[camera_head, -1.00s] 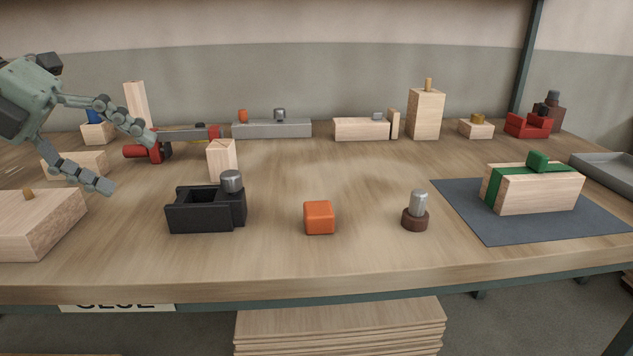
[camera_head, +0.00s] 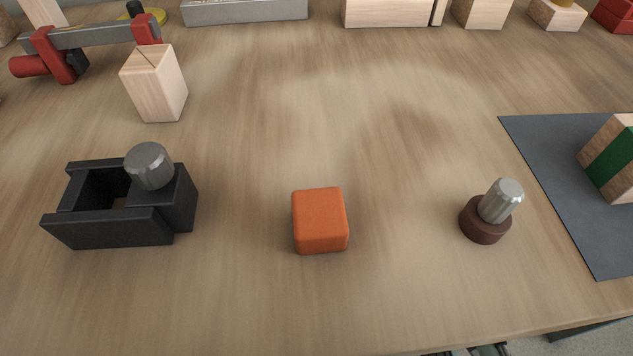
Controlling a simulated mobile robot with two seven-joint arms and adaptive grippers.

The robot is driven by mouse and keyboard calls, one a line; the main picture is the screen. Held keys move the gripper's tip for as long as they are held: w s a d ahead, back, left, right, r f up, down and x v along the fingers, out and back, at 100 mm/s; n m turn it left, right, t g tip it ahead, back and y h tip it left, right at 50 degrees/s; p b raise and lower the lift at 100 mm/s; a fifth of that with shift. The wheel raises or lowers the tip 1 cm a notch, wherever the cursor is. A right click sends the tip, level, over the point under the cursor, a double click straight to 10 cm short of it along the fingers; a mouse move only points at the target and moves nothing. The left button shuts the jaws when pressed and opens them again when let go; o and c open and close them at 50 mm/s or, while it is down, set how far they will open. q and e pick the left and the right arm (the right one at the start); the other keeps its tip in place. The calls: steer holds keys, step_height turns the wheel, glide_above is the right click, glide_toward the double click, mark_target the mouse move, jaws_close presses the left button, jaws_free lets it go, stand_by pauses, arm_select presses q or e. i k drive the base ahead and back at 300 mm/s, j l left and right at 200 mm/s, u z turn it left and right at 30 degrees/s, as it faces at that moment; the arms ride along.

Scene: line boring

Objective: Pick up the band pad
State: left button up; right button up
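No part here is labelled as the band pad, and I cannot tell for certain which piece it is. A wooden block wrapped with a green band (camera_head: 611,159) stands on a dark grey mat (camera_head: 560,180) and is cut off by the right edge. The green piece on its top, seen earlier, is out of frame. An orange rounded cube (camera_head: 320,221) sits alone at the middle front of the table. My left gripper is out of view. Small dark jointed parts at the bottom edge, right of centre, may be my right gripper (camera_head: 490,350); its fingers are mostly cut off.
A black open vise-like holder (camera_head: 115,228) with a metal knob stands at left. A metal pin in a brown round base (camera_head: 485,222) stands right of the cube. A notched wooden block (camera_head: 155,84) and a red-and-grey clamp (camera_head: 95,38) are behind left. The table's middle is clear.

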mark_target(320, 226)
steer(key=k, duration=2)
